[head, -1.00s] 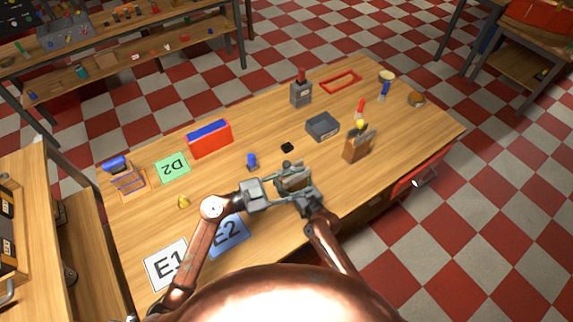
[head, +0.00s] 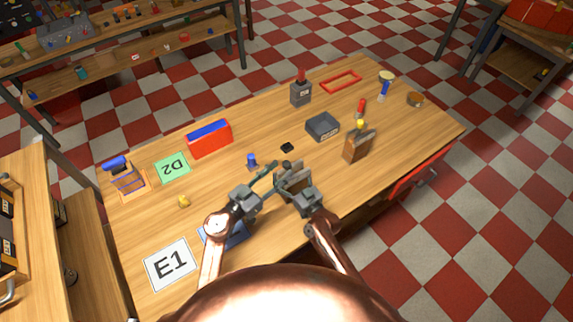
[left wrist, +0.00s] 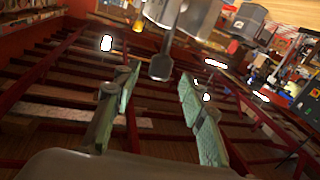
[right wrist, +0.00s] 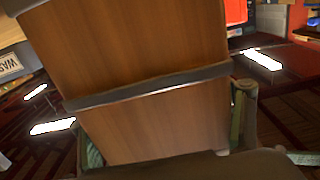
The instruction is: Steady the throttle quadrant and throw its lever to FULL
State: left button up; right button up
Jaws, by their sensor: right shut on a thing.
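A small wooden-sided unit with a dark edge, which looks like the throttle quadrant (head: 293,184), stands near the table's front middle. My right gripper (head: 294,186) is shut on it from the front. In the right wrist view its wooden face (right wrist: 150,70), crossed by a grey band, fills the middle. A dark knob (head: 286,165) shows at its top; I cannot read the lever's setting. My left gripper (head: 272,177) is just left of the unit. In the left wrist view its green fingers (left wrist: 155,108) are apart with nothing between them.
A similar wooden block (head: 357,147) with a yellow knob stands to the right. A blue peg (head: 252,162), black piece (head: 287,147) and grey tray (head: 322,127) lie behind my grippers. A red-and-blue box (head: 209,139) is at the left. The E1 card (head: 170,265) lies front left.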

aim_at(287, 165)
pick_arm(q)
jog(key=shift+x, duration=2.15)
grip_shut()
